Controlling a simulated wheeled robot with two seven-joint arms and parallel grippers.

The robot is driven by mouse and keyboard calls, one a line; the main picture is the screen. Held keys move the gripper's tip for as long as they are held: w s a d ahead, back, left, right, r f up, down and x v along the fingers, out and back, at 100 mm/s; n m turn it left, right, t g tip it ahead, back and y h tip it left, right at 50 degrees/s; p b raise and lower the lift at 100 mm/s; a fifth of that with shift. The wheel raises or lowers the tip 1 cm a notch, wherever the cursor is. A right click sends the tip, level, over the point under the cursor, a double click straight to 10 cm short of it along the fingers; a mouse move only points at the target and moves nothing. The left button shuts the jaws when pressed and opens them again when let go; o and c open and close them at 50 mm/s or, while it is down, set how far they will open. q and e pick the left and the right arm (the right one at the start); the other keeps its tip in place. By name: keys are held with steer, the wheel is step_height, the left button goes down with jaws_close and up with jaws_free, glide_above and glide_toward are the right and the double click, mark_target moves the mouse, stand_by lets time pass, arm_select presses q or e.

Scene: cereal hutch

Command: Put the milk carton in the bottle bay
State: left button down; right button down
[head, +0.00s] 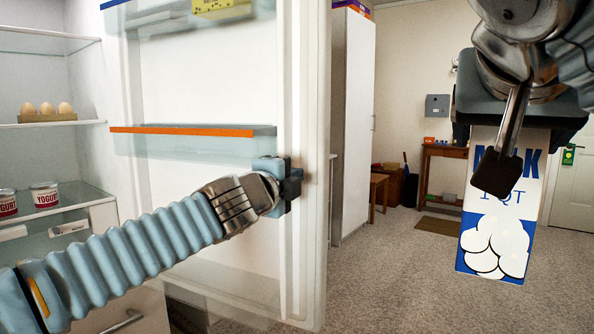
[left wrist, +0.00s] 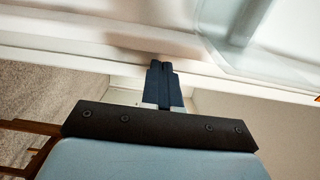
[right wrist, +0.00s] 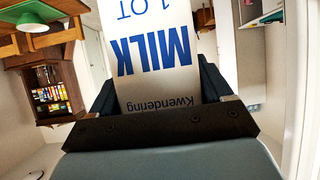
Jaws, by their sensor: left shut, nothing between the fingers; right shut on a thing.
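The milk carton (head: 497,235), white and blue with "MILK 1 QT" lettering, hangs upright at the right of the head view. My right gripper (head: 500,165) is shut on it and holds it above the floor; the carton also fills the top of the right wrist view (right wrist: 155,55). My left gripper (head: 290,185) is shut and empty at the free edge of the open fridge door (head: 305,80); its closed fingers show against the door in the left wrist view (left wrist: 160,75). I cannot tell which door bin is the bottle bay.
The door has an orange-edged clear bin (head: 195,145) and a top bin (head: 190,20) with a yellow item. Fridge shelves hold eggs (head: 46,110) and yogurt cups (head: 44,195). A tall white cabinet (head: 352,120) stands behind the door.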

arm_select(q)
steer(key=shift+x, duration=1.1)
arm_select(e)
steer(key=shift+r, duration=0.35)
